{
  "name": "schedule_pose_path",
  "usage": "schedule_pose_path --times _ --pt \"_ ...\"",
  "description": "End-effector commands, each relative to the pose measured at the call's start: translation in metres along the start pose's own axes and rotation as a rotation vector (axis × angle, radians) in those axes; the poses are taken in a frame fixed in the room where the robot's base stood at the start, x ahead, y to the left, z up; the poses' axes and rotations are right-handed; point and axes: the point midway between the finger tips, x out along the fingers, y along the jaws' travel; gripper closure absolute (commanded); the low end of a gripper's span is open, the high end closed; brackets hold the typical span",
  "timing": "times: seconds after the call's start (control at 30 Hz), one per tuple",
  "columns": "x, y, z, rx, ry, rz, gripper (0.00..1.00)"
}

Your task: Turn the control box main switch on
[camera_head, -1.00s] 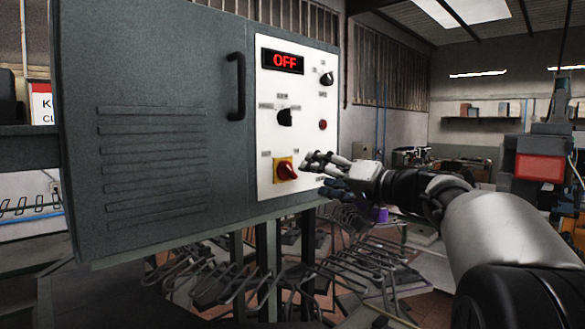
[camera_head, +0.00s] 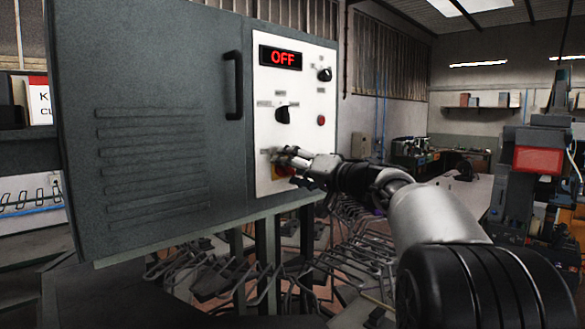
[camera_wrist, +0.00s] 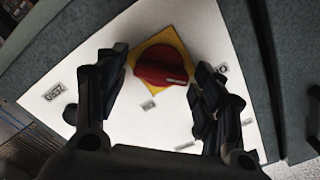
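The control box (camera_head: 150,130) is a large dark grey cabinet with a white panel (camera_head: 264,100). Its display (camera_head: 280,58) reads OFF in red. The main switch is a red rotary knob (camera_wrist: 162,68) on a yellow plate (camera_wrist: 158,42), low on the panel. In the head view my gripper (camera_head: 280,160) is in front of the knob and hides most of it. In the wrist view my gripper (camera_wrist: 160,85) is open, with one finger on each side of the knob. I cannot tell whether either finger touches it.
Above the main switch are a black selector (camera_head: 283,114), another black knob (camera_head: 325,75) and a small red button (camera_head: 321,120). A black door handle (camera_head: 234,86) sticks out left of the panel. Wire racks with metal parts (camera_head: 215,285) stand below the box.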

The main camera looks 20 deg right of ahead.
Motion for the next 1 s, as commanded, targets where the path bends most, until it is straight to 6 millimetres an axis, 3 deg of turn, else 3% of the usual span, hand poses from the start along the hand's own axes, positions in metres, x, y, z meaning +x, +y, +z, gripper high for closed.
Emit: schedule_pose_path --times 0.53,1.0 --pt "-0.0004 -0.0002 -0.0002 0.0 0.0 0.0 0.77" --pt "-0.0004 0.0008 0.0 0.118 0.001 0.0 0.78"
